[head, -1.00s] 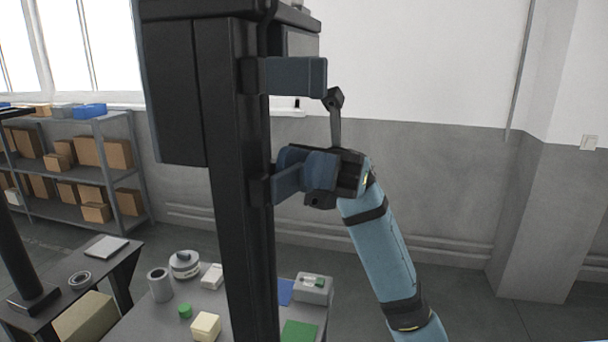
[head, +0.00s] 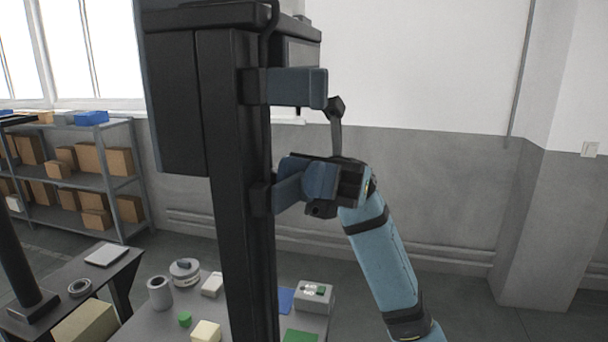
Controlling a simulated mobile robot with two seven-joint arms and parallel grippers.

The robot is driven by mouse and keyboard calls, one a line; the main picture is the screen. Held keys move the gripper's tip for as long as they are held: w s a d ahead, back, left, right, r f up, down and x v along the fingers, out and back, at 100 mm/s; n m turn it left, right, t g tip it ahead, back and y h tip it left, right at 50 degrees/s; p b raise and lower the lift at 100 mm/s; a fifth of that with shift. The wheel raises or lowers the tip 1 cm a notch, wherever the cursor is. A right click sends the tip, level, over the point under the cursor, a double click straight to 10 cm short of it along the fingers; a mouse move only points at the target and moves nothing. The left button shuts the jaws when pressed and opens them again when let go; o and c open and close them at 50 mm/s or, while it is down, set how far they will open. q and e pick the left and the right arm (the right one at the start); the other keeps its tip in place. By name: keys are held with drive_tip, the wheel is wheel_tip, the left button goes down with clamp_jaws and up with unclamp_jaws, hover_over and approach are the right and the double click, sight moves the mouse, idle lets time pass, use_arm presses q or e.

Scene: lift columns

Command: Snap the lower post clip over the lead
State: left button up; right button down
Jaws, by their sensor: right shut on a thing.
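The black lift column (head: 232,200) stands upright in the middle. Its upper post clip (head: 297,87) is dark blue and juts out to the right with nothing gripping it. The lower post clip (head: 287,190) is also dark blue and juts out from the column's right side. My right gripper (head: 322,180) is at its outer end and shut on it; the fingers partly hide the clip. A thin black lead (head: 270,22) shows at the column's top right edge; lower down I cannot tell it from the dark column, nor whether it is inside the lower clip. My left gripper is not in view.
A shelf (head: 80,180) with cartons stands at the left. The space right of my arm is clear.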

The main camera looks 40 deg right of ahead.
drive_tip(key=c, duration=1.4)
unclamp_jaws()
drive_tip(key=shift+o, duration=1.3)
drive_tip(key=shift+s, duration=0.1)
drive_tip(key=shift+s+d, duration=0.1)
drive_tip(key=shift+s, duration=0.05)
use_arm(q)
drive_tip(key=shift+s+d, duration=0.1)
use_arm(e)
drive_tip(key=shift+g, duration=0.3)
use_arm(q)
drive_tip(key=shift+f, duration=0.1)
